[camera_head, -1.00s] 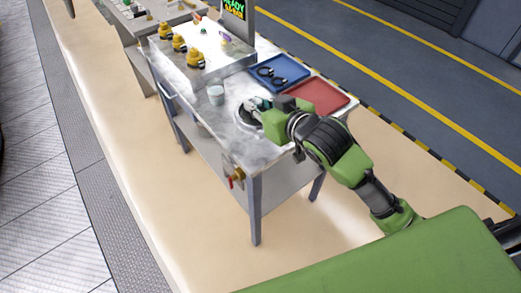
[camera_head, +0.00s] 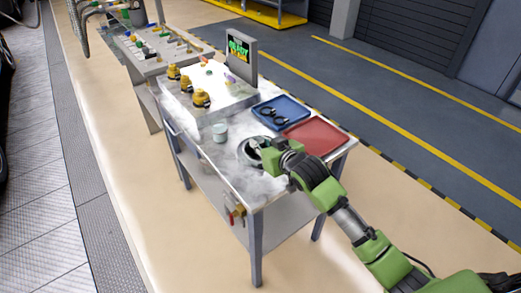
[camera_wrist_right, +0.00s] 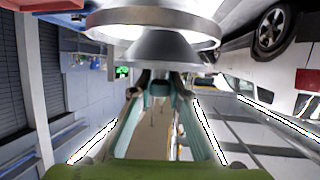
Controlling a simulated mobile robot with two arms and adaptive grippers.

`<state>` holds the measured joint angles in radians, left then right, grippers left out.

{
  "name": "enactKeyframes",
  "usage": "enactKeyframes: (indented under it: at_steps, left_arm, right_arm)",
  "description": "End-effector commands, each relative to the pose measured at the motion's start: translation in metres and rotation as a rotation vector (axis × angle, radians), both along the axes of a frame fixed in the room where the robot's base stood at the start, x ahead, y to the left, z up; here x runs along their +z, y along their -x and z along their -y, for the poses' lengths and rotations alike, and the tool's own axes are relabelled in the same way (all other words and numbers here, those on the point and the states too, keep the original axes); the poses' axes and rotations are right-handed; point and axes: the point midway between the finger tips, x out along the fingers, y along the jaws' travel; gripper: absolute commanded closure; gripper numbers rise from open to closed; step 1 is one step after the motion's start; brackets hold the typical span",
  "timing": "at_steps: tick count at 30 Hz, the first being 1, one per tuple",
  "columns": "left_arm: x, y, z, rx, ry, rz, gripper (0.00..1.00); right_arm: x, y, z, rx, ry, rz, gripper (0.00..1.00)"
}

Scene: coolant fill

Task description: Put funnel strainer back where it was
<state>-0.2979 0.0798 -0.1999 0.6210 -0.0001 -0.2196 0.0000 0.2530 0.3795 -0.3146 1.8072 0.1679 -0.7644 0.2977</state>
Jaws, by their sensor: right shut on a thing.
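The funnel strainer (camera_wrist_right: 160,45) is a grey metal cone with a wide round rim. In the right wrist view, my right gripper (camera_wrist_right: 160,82) is shut on its narrow part, with the wide rim away from the fingers. In the head view, the funnel strainer (camera_head: 250,150) shows as a dark round shape over the worktable (camera_head: 262,186), partly hidden by my right gripper (camera_head: 262,150). It is low at the tabletop, in front of the trays; I cannot tell whether it touches. My left gripper is not in view.
A blue tray (camera_head: 296,107) with dark ring-shaped items and a red tray (camera_head: 318,139) lie behind and right of the gripper. Several yellow fittings (camera_head: 201,97) sit farther back near a display (camera_head: 239,50).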

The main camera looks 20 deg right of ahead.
Motion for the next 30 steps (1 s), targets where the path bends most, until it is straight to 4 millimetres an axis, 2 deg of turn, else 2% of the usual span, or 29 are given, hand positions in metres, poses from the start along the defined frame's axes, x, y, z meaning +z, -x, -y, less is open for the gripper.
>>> enactKeyframes:
  at_steps: [3,11,15,18,29,30]
  left_arm:
    - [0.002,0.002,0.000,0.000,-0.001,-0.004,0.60]
    - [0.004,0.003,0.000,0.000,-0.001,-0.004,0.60]
    - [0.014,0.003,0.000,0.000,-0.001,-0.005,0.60]
    - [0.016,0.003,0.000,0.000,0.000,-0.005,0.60]
    - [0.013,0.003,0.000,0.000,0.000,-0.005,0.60]
    - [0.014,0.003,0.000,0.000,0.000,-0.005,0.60]
  right_arm:
    - [-0.012,-0.010,0.003,0.000,-0.001,0.000,1.00]
    - [-0.027,-0.021,0.008,0.000,0.000,-0.001,1.00]
    - [-0.047,-0.020,0.007,0.000,0.000,-0.003,1.00]
    - [-0.054,-0.020,0.007,0.000,-0.001,0.000,1.00]
    - [-0.059,-0.020,0.007,0.001,-0.001,0.001,1.00]
    - [-0.058,-0.020,0.007,0.001,-0.001,0.001,0.73]
